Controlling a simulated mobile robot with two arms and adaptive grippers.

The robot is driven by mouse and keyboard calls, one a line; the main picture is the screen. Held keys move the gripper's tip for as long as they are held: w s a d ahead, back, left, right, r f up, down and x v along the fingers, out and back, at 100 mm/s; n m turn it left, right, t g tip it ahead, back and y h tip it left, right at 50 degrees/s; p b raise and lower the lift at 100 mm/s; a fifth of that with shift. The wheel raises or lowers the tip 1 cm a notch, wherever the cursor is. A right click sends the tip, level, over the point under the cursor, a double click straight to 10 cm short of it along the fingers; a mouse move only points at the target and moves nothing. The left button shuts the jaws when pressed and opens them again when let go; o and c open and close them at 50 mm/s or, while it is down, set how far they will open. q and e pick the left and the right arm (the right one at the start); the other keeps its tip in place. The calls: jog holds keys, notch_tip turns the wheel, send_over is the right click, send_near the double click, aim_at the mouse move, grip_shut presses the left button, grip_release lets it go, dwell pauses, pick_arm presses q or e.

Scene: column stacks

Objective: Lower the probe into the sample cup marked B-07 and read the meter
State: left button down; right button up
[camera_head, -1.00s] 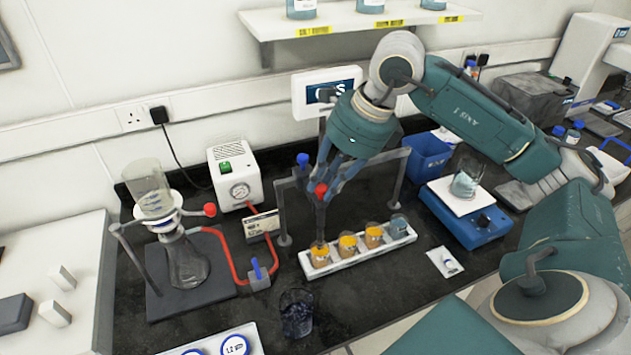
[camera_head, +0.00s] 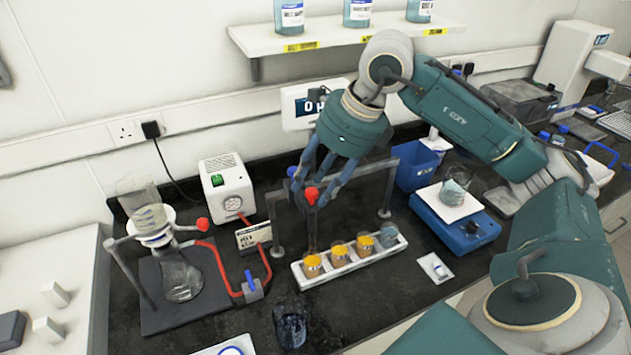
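A white rack (camera_head: 350,266) holds a row of sample cups; three have orange contents, and the right-hand one is blue-grey. No B-07 mark is readable. The red-topped probe (camera_head: 312,228) hangs upright from a dark stand (camera_head: 387,190). Its lower end is over or at the leftmost cup (camera_head: 312,266); I cannot tell whether it is inside. My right gripper (camera_head: 311,196) points down with blue fingers around the red top, but their grip is unclear. The meter (camera_head: 300,107) behind shows a partly hidden display starting with "0". My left gripper is out of view.
Left of the rack stand glass flask apparatus (camera_head: 182,275), red tubing (camera_head: 218,272) and a white pump box (camera_head: 228,190). A dark beaker (camera_head: 290,325) stands in front. A blue balance (camera_head: 455,225) with a beaker and a blue bin (camera_head: 416,168) are at right.

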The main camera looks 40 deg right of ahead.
jog(key=v, duration=1.2)
jog(key=shift+w+a, duration=0.1)
